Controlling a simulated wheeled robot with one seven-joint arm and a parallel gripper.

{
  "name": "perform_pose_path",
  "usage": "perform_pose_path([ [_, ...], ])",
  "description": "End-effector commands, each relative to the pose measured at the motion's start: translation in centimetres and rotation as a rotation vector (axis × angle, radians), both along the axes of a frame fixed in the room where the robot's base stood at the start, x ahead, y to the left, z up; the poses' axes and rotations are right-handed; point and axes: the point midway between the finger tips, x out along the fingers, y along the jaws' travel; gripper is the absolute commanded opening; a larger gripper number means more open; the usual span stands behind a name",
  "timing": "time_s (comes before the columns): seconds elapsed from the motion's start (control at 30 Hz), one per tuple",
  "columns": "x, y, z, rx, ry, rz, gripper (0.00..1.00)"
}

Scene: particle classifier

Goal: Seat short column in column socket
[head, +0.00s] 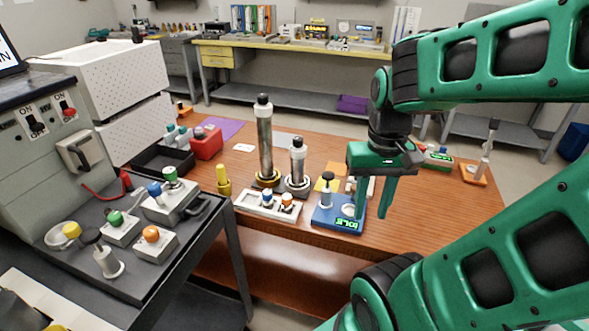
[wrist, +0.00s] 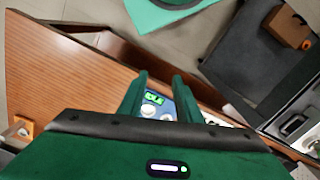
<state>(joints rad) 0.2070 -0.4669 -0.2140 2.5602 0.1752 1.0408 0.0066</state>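The short column (head: 297,160) is a metal cylinder with a white band and black cap. In the head view it stands upright at a dark ringed base (head: 298,186), which looks like the column socket. I cannot tell whether it is fully down in the ring. A taller column (head: 265,145) stands just left of it in a yellow-ringed base. My gripper (head: 371,208) hangs right of both columns, over the right side of a blue device, with fingers apart and nothing between them. In the wrist view my gripper (wrist: 160,80) also shows open and empty; neither column shows there.
The blue device (head: 325,217) with a green display sits below my gripper. A white block with knobs (head: 262,204) lies in front of the columns. A yellow post (head: 223,180) and red box (head: 206,142) stand left. The table's right side is mostly clear.

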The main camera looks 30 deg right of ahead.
Motion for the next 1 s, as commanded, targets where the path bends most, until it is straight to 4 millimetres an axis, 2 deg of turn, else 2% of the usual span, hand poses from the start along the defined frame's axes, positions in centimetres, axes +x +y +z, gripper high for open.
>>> perform_pose_path([
  [0.03, 0.0, 0.0, 0.0, 0.0, 0.0, 0.0, 0.41],
  [0.13, -0.7, -0.2, 0.8, -0.003, -0.014, -0.014, 0.65],
  [0.27, 2.0, -0.8, 2.0, -0.016, -0.009, -0.09, 0.65],
  [0.37, 5.7, -1.7, 3.3, -0.03, -0.005, -0.19, 0.65],
  [0.6, 17.0, -3.7, 5.2, -0.053, -0.008, -0.469, 0.65],
  [0.8, 26.3, -4.4, 4.8, -0.048, -0.012, -0.69, 0.65],
  [0.9, 30.0, -4.5, 4.2, -0.039, -0.012, -0.782, 0.65],
  [1.0, 32.7, -4.5, 3.6, -0.03, -0.012, -0.853, 0.65],
])
